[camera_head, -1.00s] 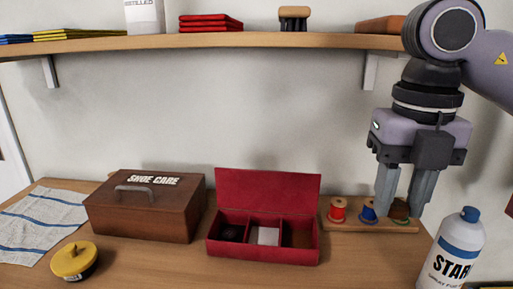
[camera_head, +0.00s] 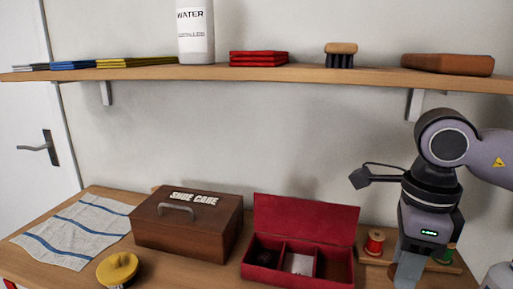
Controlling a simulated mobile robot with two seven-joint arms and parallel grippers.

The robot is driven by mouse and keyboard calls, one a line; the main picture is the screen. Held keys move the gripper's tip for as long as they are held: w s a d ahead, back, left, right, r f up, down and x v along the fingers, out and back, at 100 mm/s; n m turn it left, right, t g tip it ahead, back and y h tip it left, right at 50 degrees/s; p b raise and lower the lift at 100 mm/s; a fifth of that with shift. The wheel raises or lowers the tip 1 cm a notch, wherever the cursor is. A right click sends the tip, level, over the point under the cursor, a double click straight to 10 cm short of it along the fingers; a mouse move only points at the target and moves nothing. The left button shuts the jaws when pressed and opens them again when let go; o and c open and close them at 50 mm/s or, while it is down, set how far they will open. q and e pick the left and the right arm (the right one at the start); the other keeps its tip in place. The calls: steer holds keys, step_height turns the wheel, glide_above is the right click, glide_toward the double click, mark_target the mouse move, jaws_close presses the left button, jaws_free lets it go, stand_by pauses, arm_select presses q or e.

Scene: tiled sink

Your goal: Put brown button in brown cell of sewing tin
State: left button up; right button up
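The red sewing tin (camera_head: 304,222) stands open on the wooden counter, its lid raised at the back. Its front is divided into three cells: the left holds something dark (camera_head: 264,252), the middle something white (camera_head: 300,263), and the right one (camera_head: 333,268) looks dark brown. I cannot make out a separate brown button. My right gripper (camera_head: 407,275) points down at the counter, right of the tin and in front of the spool rack. Its fingers overlap in this view, so its opening and anything between them are hidden. My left gripper is not in view.
A wooden rack behind my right gripper holds a red spool (camera_head: 375,242) and a green spool (camera_head: 447,252). The brown shoe care box (camera_head: 187,222), yellow round tin (camera_head: 117,269) and striped cloth (camera_head: 75,232) lie left. A shelf (camera_head: 300,73) with several items runs above.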

steer(key=f+n, duration=0.1)
steer(key=n, duration=0.1)
steer(key=f+n, duration=0.1)
steer(key=n, duration=0.1)
steer(key=n+p, duration=0.1)
steer(key=n, duration=0.1)
steer(key=shift+w+a+f, duration=0.15)
steer(key=shift+w+f, duration=0.25)
steer(key=f+n, duration=0.1)
steer(key=n, duration=0.2)
steer(key=f+n+p, duration=0.1)
steer(key=f+n, duration=0.1)
steer(key=n, duration=0.2)
steer(key=f+n, duration=0.1)
steer(key=n, duration=0.3)
steer(key=shift+w+f+p, duration=0.25)
steer(key=shift+f+p, duration=0.1)
steer(key=shift+f, duration=0.05)
step_height(320, 180, down, 2)
steer(key=n, duration=0.6)
steer(key=shift+f+p, duration=0.25)
steer(key=shift+p, duration=0.1)
